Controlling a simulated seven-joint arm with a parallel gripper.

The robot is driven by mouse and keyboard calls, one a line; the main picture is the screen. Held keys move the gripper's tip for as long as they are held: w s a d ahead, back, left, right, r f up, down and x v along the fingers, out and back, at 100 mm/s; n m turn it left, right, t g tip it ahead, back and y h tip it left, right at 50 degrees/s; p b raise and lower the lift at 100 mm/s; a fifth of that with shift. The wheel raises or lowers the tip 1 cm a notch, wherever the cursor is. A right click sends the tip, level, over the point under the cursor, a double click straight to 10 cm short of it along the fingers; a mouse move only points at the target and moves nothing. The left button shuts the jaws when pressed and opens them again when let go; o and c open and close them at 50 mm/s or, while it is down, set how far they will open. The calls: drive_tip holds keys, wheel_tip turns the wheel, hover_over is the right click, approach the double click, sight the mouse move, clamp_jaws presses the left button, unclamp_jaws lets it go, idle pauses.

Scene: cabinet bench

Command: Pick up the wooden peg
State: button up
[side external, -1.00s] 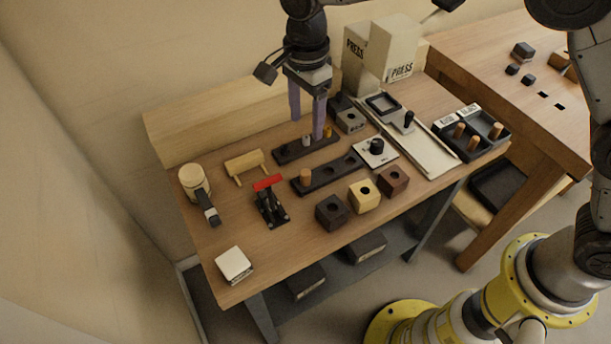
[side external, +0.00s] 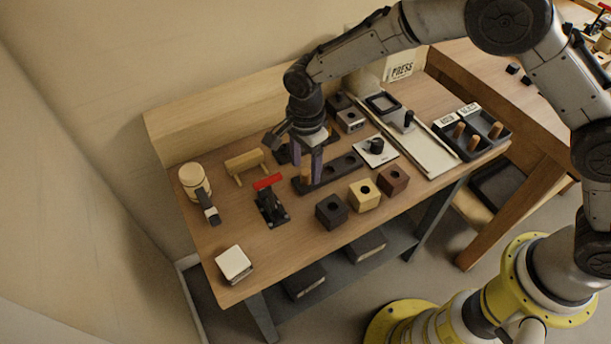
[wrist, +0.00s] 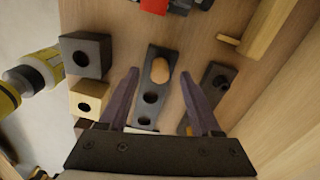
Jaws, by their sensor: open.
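A light wooden peg (wrist: 160,70) stands in the end hole of a dark strip (wrist: 149,97) with two empty holes. In the wrist view my gripper (wrist: 159,76) is open, with one finger on each side of the peg and a gap to both; I cannot tell whether the tips are down at peg height. In the side view my gripper (side external: 306,178) is low over the left end of the strip (side external: 342,167), and its fingers mostly hide the peg. More wooden pegs (side external: 475,142) stand in a black tray at the right.
A red-handled clamp (side external: 268,197) is left of the strip. Black (side external: 331,211), light (side external: 364,195) and brown (side external: 393,179) holed blocks stand in front.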

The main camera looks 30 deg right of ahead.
drive_tip(key=shift+f, duration=0.5)
clamp_jaws()
